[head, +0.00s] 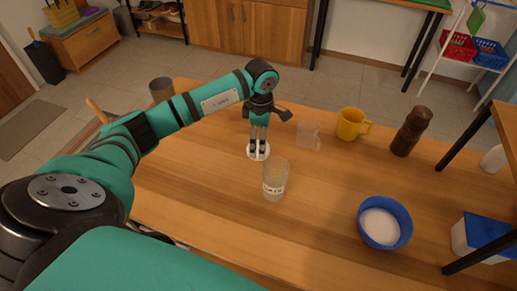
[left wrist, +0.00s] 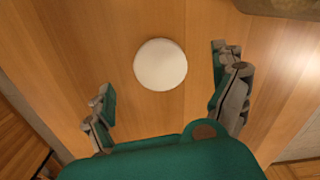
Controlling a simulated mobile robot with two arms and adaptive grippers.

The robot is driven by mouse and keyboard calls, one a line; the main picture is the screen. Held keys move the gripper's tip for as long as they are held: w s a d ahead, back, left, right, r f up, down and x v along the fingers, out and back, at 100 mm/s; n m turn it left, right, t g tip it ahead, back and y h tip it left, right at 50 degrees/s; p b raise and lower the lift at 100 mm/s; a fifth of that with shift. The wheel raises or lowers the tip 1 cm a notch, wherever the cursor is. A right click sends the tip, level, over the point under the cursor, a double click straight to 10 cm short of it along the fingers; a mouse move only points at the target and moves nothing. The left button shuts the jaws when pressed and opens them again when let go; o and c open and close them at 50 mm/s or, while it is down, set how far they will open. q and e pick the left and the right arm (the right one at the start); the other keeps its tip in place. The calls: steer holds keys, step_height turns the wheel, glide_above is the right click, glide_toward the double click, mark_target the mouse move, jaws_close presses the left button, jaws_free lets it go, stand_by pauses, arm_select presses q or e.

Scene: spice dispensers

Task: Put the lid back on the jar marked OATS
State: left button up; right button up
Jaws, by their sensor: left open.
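The round white lid (head: 257,157) lies flat on the wooden table; it also shows in the left wrist view (left wrist: 160,64). My left gripper (head: 257,147) points down over the lid, its fingers spread. In the left wrist view, its fingers (left wrist: 162,78) stand apart on either side of the lid with nothing held between them. From these views I cannot tell the exact height above it. The clear glass jar (head: 275,180) with a light label, which seems to read OATS, stands upright and uncovered, just to the right and nearer than the lid. My right gripper is out of view.
A clear cup (head: 308,134), a yellow mug (head: 350,124) and a dark brown grinder (head: 411,132) stand behind and right. A blue bowl (head: 384,222) with white contents stands front right. A brown cup (head: 161,89) stands at the back left. The table (head: 220,215) is clear left of the jar.

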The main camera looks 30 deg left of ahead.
mark_target(258, 150)
arm_select(q)
steer(key=f, duration=0.4)
steer(key=shift+a+f+p, duration=0.2)
steer(key=shift+a+p, duration=0.05)
steer(key=shift+p, duration=0.15)
steer(key=c, duration=1.1)
